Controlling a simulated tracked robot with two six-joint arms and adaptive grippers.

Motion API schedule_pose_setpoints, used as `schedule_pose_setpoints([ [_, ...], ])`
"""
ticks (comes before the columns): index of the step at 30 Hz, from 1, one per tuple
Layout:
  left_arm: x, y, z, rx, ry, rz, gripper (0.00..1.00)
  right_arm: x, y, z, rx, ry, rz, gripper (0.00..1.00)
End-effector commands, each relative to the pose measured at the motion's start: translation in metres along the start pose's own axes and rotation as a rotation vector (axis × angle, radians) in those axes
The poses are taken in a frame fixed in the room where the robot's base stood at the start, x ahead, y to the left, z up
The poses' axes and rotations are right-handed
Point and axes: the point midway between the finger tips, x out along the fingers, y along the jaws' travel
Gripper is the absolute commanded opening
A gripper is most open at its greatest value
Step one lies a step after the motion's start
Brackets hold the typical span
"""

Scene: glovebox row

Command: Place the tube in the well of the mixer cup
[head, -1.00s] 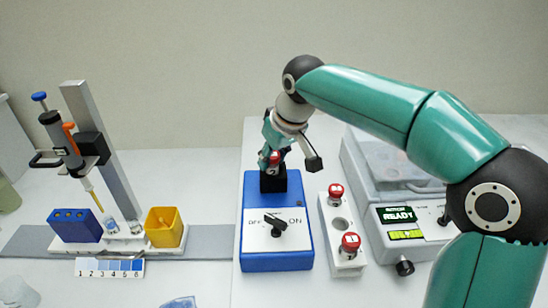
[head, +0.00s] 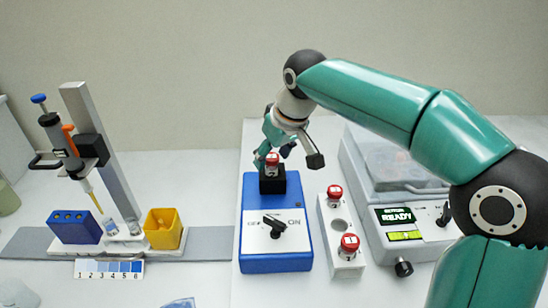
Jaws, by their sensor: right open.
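The tube (head: 271,161) is a small clear vial with a red cap marked with a white label. It stands upright at the black mixer cup (head: 272,184) on the back of the blue mixer (head: 276,263). Its lower part is hidden in the cup, so I cannot see how deep it sits. My right gripper (head: 279,152) is open just behind and around the tube's cap, with one finger close to its left side. I cannot tell whether any finger touches it. My left gripper is out of view.
A white rack (head: 341,235) with two red-capped tubes and an empty hole stands right of the mixer. A grey machine (head: 412,216) reading READY is further right. On the left are a pipette stand (head: 93,125), a blue block (head: 74,227) and a yellow bin (head: 163,229).

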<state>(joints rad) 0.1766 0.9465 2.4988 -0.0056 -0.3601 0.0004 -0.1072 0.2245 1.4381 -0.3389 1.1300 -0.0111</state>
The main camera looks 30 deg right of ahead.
Motion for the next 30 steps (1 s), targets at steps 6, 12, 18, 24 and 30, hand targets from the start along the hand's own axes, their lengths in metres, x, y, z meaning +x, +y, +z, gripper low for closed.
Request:
schedule_pose_setpoints([
  [6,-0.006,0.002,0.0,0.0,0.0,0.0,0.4,-0.045,0.0,-0.002,0.0,0.006,-0.001,0.58],
  [12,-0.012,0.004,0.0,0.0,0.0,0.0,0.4,-0.083,0.0,-0.001,0.0,0.004,-0.001,0.58],
  [18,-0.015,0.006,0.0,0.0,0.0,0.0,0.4,-0.104,0.0,-0.001,0.0,0.002,0.0,0.58],
  [24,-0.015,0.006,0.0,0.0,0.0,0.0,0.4,-0.107,0.0,0.0,0.0,0.0,0.0,0.58],
  [30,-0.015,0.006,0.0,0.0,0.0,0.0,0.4,-0.107,0.0,0.0,0.0,0.0,0.0,0.58],
])
